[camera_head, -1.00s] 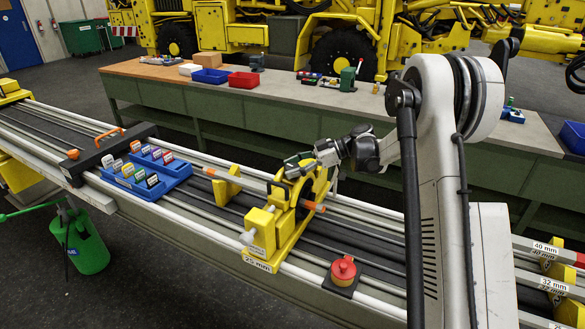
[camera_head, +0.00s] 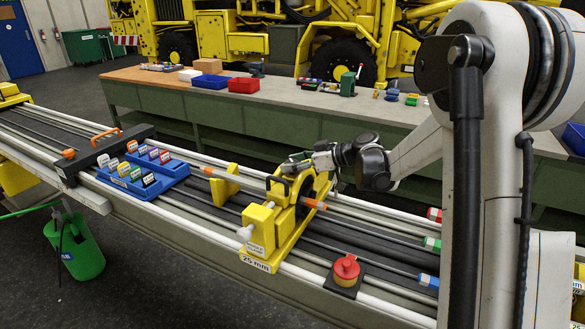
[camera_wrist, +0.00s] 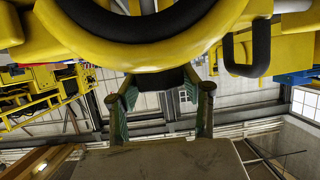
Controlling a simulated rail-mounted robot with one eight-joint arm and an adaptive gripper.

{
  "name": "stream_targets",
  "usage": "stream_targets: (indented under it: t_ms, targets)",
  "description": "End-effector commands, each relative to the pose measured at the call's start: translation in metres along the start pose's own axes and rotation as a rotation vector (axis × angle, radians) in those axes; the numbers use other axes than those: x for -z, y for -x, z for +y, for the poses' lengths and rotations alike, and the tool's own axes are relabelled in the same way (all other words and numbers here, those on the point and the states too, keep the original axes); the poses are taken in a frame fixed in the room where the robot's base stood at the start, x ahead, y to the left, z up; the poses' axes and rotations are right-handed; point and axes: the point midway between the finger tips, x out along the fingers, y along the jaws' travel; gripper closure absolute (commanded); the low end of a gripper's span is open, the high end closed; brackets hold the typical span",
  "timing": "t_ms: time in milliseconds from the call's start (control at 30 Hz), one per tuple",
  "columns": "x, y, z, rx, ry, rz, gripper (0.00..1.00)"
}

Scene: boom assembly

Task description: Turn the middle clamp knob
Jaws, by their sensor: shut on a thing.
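The middle clamp is a yellow ring-shaped frame (camera_head: 322,186) standing across the rails, with a "25 mm" label on its base. My gripper (camera_head: 290,166) reaches in from the right at the top of this clamp. In the wrist view, the green-sided fingers (camera_wrist: 163,98) stand either side of a dark part, seemingly the clamp knob (camera_wrist: 166,78), just below the yellow ring. The gripper is shut on it. The knob's outline is mostly hidden by the fingers and ring, so its turn angle cannot be told. A black handle (camera_wrist: 246,54) shows right of the fingers.
A red button (camera_head: 346,267) sits on the near rail. A blue tray (camera_head: 130,181) with several coloured tags lies left of the clamp, beside a black crossbar with an orange handle (camera_head: 106,134). A long workbench (camera_head: 240,120) with small bins stands behind.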

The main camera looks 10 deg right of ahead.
Motion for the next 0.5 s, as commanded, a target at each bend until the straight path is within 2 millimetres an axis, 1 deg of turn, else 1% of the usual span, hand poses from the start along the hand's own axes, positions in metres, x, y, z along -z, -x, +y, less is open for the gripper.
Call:
stream_targets:
  t_ms: [200,500]
  targets:
    - [-0.0003,-0.0001,-0.0006,-0.037,-0.015,-0.001,0.85]
    - [0.0001,0.0001,-0.0002,-0.042,-0.017,-0.001,0.85]
